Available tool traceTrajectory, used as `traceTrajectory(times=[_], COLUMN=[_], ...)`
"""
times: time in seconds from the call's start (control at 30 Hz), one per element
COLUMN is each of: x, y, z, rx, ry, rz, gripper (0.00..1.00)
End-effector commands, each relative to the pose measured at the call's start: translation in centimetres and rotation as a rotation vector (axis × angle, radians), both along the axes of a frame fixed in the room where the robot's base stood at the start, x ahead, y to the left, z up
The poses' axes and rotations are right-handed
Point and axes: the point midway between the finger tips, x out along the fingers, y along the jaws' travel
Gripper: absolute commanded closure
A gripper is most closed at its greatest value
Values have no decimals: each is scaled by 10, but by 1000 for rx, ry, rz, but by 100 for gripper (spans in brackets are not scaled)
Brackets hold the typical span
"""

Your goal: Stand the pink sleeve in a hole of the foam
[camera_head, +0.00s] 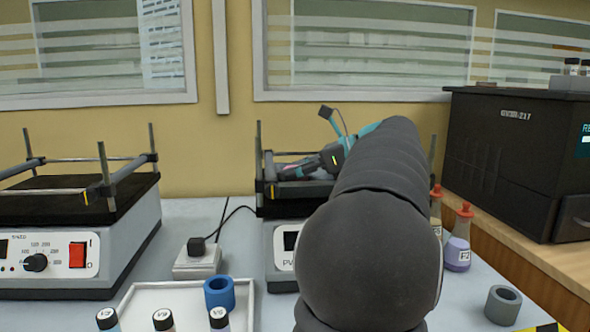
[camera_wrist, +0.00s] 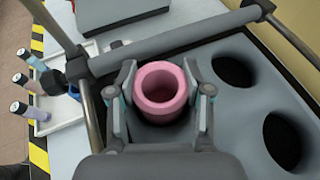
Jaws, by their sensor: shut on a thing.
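The pink sleeve (camera_wrist: 162,92) stands upright between the fingers of my gripper (camera_wrist: 160,98) in the wrist view, its open end facing the camera. My gripper is shut on it. The grey foam (camera_wrist: 205,68) lies beneath, with two open dark holes (camera_wrist: 233,70) to the right. Dark shadow rings the sleeve's lower part, at or in another hole; how deep it sits I cannot tell. In the head view my gripper (camera_head: 325,160) is over the right-hand device, and only a bit of pink shows beside it.
A rail (camera_wrist: 175,42) crosses close beyond the fingers, with metal posts at the device's corners. A white tray (camera_head: 150,296) holds capped vials and a blue sleeve (camera_head: 219,293). A grey sleeve (camera_head: 503,304) and flasks (camera_head: 458,240) stand at right. Another shaker (camera_head: 75,235) stands left.

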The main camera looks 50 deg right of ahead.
Motion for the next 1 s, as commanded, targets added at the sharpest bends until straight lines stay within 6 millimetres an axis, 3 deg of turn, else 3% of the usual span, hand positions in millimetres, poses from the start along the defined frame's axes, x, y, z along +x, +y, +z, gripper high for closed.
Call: traceTrajectory(times=[0.37,0.4,0.5,0.83,1.0], x=[0,0,0,-2,-4], y=[0,0,0,-5,-7], z=[-14,-14,-15,-16,-2], rx=[5,6,7,9,7], ry=[10,11,11,13,11], rz=[3,3,4,-8,-12], gripper=[64,45,25,25,25])
